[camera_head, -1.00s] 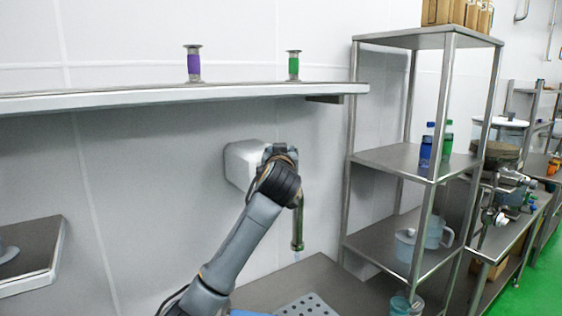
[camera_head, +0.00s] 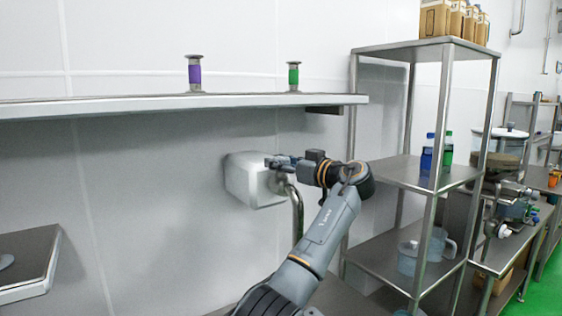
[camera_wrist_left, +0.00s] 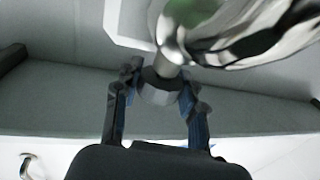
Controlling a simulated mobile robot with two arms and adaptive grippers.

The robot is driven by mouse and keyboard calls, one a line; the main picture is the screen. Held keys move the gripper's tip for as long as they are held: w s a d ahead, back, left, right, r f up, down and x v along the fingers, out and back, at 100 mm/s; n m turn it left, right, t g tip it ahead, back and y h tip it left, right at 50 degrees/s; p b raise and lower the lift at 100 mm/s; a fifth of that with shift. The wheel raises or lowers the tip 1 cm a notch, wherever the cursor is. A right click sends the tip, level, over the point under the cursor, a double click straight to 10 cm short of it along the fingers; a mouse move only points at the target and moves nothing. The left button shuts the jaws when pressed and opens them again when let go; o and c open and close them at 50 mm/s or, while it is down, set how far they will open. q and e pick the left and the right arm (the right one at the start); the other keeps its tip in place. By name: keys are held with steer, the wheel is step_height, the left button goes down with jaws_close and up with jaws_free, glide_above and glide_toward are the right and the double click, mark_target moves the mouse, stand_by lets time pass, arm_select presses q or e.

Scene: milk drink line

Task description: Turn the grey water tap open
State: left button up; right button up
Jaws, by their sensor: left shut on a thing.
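The grey water tap (camera_head: 297,212) comes out of a white box on the wall; its curved metal spout hangs down, and my arm hides its lower end. My left gripper (camera_head: 279,161) is at the top of the tap, in front of the box. In the left wrist view my left gripper (camera_wrist_left: 160,92) has its fingers on both sides of a dark grey round knob (camera_wrist_left: 158,96) and is shut on it. Shiny curved metal of the tap (camera_wrist_left: 240,40) fills the upper right there. My right gripper is not in view.
The white wall box (camera_head: 245,182) is just left of the tap. A wall shelf (camera_head: 150,105) with a purple-banded and a green-banded holder runs above. A metal rack (camera_head: 408,167) with bottles and jugs stands close on the right.

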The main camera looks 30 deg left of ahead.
arm_select(q)
steer(key=shift+n+g, duration=0.5)
steer(key=shift+g, duration=0.3)
steer(key=o, duration=1.2)
steer(key=d, duration=0.4)
steer(key=s+d, duration=0.1)
steer(key=d, duration=0.7)
steer(key=shift+s, duration=0.15)
